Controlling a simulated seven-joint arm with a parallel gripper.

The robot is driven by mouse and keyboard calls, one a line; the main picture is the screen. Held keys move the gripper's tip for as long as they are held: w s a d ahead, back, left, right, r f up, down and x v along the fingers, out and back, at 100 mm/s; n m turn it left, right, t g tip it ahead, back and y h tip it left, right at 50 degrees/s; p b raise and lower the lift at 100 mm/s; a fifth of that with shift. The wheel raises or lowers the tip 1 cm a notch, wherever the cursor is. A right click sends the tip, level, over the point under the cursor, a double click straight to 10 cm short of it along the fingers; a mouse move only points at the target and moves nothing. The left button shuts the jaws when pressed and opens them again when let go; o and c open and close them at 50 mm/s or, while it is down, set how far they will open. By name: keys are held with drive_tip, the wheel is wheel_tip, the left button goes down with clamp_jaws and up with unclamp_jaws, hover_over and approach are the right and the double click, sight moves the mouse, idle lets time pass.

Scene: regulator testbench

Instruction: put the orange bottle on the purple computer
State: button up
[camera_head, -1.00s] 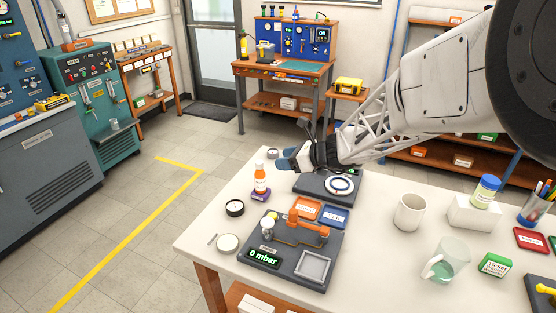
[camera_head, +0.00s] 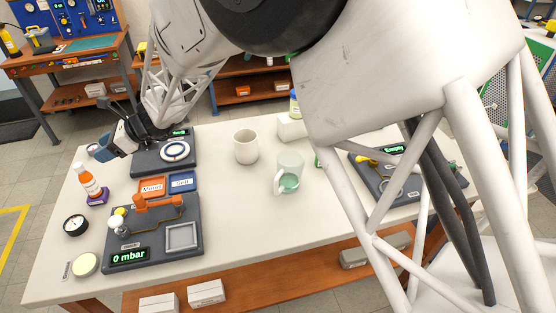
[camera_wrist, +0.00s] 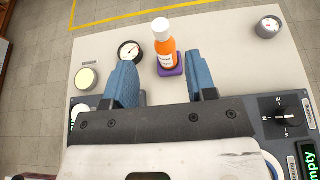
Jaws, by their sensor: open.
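The orange bottle (camera_head: 90,182) with a white cap stands upright at the left end of the white table. The small purple block (camera_head: 97,198), which I take for the purple computer, is directly under it, and the bottle appears to rest on it. In the wrist view the bottle (camera_wrist: 166,52) stands over the purple block (camera_wrist: 172,68), whose rim shows around its base. My gripper (camera_head: 104,148), with blue fingers, is open and empty. It is behind and right of the bottle, apart from it. In the wrist view the fingers (camera_wrist: 160,66) appear on either side of the bottle.
A round gauge (camera_head: 75,225) and a pale round tin (camera_head: 85,264) lie in front of the bottle. A 0 mbar testbench (camera_head: 190,262) is to the right, with a dial unit (camera_head: 150,168) behind it. A white mug (camera_head: 245,147) and a glass jug (camera_head: 290,172) stand mid-table.

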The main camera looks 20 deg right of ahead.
drive_tip(key=s+d+r+n+h, duration=0.2)
drive_tip(key=s+d+r+n, duration=0.15)
drive_tip(key=d, duration=0.45)
drive_tip(key=s+d+r+n+h, duration=0.2)
drive_tip(key=s+d+r+n, duration=0.1)
drive_tip(key=s+d, duration=0.3)
drive_tip(key=s+d+r+n+h, duration=0.1)
drive_tip(key=s+d+r+n, duration=0.2)
drive_tip(key=d, duration=0.6)
drive_tip(key=s+d+n+t+h, duration=0.2)
drive_tip(key=s+d+n+h, duration=0.6)
drive_tip(key=s+d, duration=1.2)
drive_tip(key=d, duration=0.3)
drive_tip(key=shift+s+d+t+h, duration=0.25)
drive_tip(key=shift+s+t+h, duration=0.05)
drive_tip(key=shift+s, duration=0.05)
